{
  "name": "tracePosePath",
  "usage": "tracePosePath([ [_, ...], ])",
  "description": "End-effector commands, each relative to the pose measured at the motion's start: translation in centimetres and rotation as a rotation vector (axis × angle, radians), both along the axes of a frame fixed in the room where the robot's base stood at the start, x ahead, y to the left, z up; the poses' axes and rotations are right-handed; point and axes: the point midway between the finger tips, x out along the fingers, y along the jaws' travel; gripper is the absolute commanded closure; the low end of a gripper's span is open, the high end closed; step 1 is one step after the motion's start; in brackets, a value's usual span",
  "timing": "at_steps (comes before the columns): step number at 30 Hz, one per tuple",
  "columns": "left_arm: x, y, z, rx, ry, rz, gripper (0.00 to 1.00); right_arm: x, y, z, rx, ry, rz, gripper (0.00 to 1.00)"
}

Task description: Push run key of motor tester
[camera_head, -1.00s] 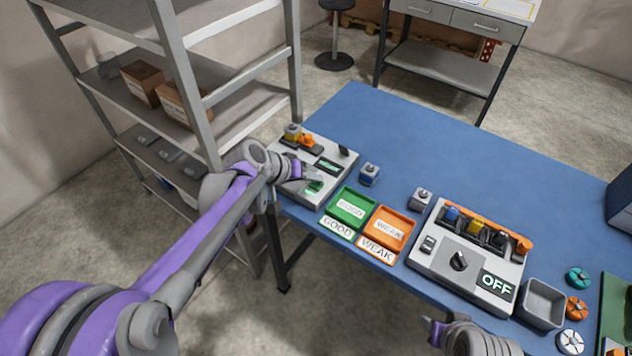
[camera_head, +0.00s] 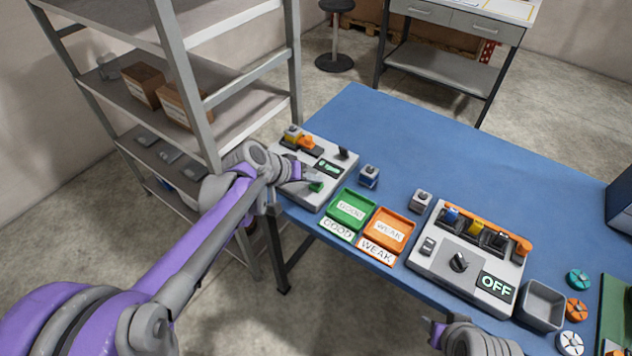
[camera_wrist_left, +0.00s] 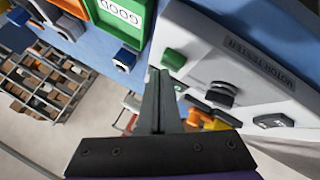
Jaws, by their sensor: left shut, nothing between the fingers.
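The motor tester (camera_head: 330,150) is a pale box at the table's left corner in the head view, and its lettered panel (camera_wrist_left: 225,62) shows in the left wrist view. Its green key (camera_head: 317,187) also shows in the wrist view (camera_wrist_left: 173,59). A small dark display (camera_head: 328,167) has green marks too small to read. My left gripper (camera_head: 307,181) is shut and empty, its tips just beside the green key; I cannot tell whether they touch. Its fingers show in the wrist view (camera_wrist_left: 159,78). My right gripper (camera_head: 434,328) is partly seen at the bottom edge, its jaws unclear.
A green GOOD tray (camera_head: 371,206) and an orange WEAK tray (camera_head: 378,240) lie right of the tester. A blue-grey motor (camera_head: 369,176) stands nearby. A larger box reading OFF (camera_head: 470,260) is further right. A metal shelf (camera_head: 215,125) stands close on the left. The back of the table is clear.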

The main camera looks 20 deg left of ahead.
Motion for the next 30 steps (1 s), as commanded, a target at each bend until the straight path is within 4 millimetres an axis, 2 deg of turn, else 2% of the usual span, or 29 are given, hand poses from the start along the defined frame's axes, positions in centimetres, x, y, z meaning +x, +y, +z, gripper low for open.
tracePosePath([
  [4,0.1,0.0,1.1,0.000,-0.001,0.001,1.00,0.3,0.0,0.9,0.000,-0.005,0.000,0.50],
  [17,0.0,0.0,1.4,0.000,-0.001,0.001,1.00,0.3,0.0,1.2,0.000,-0.006,0.000,0.50],
  [30,0.1,0.0,5.8,0.000,-0.003,0.001,1.00,1.6,0.0,4.7,0.000,-0.030,0.000,0.50],
])
